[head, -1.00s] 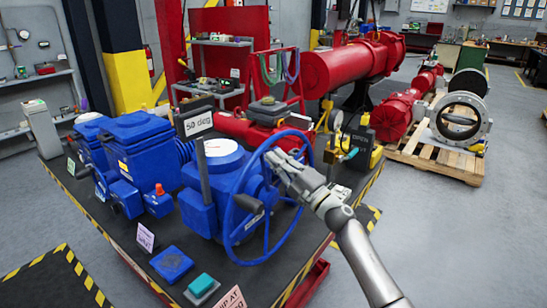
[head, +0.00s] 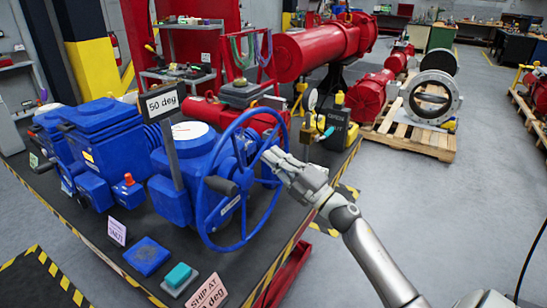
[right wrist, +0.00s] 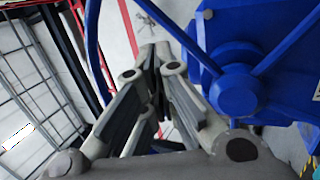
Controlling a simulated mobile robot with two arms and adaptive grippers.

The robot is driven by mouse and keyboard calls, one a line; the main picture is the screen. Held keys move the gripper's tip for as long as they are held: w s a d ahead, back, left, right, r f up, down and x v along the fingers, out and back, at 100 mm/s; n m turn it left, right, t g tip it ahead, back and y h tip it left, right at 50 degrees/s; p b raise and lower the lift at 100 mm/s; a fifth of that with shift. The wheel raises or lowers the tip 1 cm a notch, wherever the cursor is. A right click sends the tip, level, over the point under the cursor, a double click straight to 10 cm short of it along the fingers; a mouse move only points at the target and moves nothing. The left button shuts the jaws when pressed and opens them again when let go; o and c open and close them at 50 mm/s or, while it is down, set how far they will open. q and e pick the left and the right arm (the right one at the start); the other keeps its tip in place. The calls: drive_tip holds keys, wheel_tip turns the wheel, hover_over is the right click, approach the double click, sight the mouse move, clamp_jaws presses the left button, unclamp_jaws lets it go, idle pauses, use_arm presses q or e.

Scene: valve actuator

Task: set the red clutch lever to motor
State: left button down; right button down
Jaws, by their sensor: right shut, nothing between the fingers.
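A blue valve actuator (head: 105,135) stands on a dark bench, with a blue handwheel (head: 205,215) at its right end. A small red knob (head: 129,179) sticks up from a blue housing left of the handwheel; I cannot tell whether it is the clutch lever or which setting it has. My right gripper (head: 268,158) is shut and empty at the handwheel's right rim; I cannot tell whether it touches. In the right wrist view, the shut fingers (right wrist: 154,55) lie between a blue rim part and the wheel's hub (right wrist: 237,88). My left gripper is not in view.
A "50 deg" sign (head: 162,102) stands before the dial. A pink "SHIP AT 50 deg" card (head: 207,293) and a teal button (head: 178,275) are at the front. Open floor (head: 450,225) lies to the right.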

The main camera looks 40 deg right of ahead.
drive_tip(key=shift+f, duration=0.1)
drive_tip(key=shift+s+a+f+m+h+b, duration=0.15)
drive_tip(key=shift+m+h+b, duration=0.35)
drive_tip(key=shift+m+h, duration=0.65)
drive_tip(key=shift+s+a+f+m+h+b, duration=0.1)
drive_tip(key=shift+f+m+h+b, duration=0.4)
drive_tip(key=shift+h, duration=1.1)
drive_tip(key=shift+s+a+m+h+b, duration=0.15)
drive_tip(key=shift+m+h+b, duration=0.4)
drive_tip(key=shift+m+h, duration=0.7)
drive_tip(key=shift+w, duration=0.15)
drive_tip(key=p+x, duration=0.3)
drive_tip(key=x, duration=1.1)
drive_tip(key=shift+r+p, duration=0.2)
drive_tip(key=shift+p, duration=0.2)
